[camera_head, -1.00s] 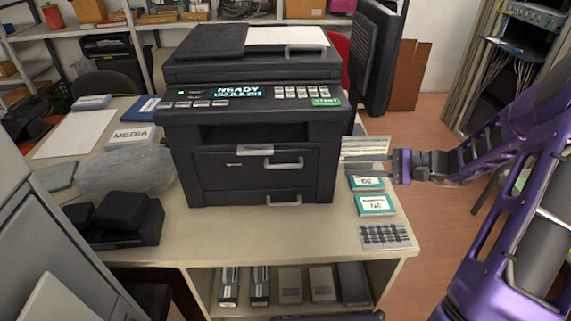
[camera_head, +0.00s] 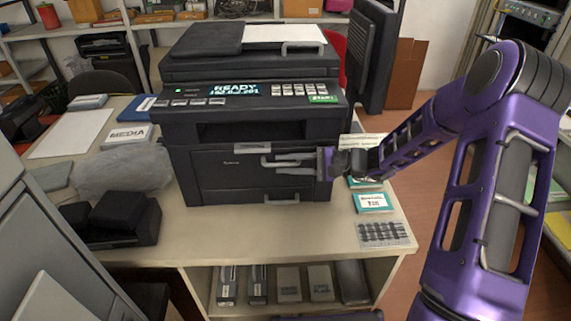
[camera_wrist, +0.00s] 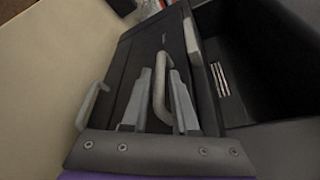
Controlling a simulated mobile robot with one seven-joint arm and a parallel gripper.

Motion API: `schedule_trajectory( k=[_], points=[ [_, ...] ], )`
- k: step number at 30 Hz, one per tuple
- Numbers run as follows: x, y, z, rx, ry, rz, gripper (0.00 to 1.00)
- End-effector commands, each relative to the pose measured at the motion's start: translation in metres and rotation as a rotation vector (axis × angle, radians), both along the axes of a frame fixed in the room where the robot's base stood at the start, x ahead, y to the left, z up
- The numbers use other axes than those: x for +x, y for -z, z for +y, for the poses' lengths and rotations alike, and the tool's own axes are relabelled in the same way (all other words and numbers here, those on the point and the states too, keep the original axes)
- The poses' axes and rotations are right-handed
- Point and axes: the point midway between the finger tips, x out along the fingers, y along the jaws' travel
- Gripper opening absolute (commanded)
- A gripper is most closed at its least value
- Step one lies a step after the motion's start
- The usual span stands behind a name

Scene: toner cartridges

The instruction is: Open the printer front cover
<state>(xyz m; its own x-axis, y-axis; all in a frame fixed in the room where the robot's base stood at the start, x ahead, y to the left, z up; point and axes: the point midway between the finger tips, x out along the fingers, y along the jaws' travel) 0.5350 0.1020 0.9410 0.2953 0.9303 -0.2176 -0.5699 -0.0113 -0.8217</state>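The black printer (camera_head: 250,125) stands on the desk with its front cover (camera_head: 225,168) shut; the cover also shows in the wrist view (camera_wrist: 140,70). The cover's grey handle (camera_wrist: 159,95) sticks out from its upper part. My gripper (camera_head: 278,163) is in front of the cover, its fingers pointing left across the handle area. In the wrist view my gripper (camera_wrist: 161,88) is open, one finger on each side of the handle. I cannot tell whether either finger touches it. In the head view the fingers partly hide the handle.
A second, lower handle (camera_wrist: 92,104) sits below the cover. Teal-labelled boxes (camera_head: 374,202) lie on the desk (camera_head: 270,235) at the printer's right. A black device (camera_head: 115,215) and a clear plastic bag (camera_head: 130,172) lie on the left.

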Motion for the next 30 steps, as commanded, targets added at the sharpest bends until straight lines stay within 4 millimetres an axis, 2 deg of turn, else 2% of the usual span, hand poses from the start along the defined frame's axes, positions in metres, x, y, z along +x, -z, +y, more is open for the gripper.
schedule_trajectory(
  k=[10, 15, 30],
  points=[
    [0.0015, 0.0011, 0.0047, -0.001, 0.0, 0.0, 0.27],
    [0.0014, 0.0011, 0.0046, -0.001, -0.001, 0.0, 0.0],
    [0.0013, 0.0009, 0.0043, 0.0, 0.0, -0.001, 0.0]
  ],
)
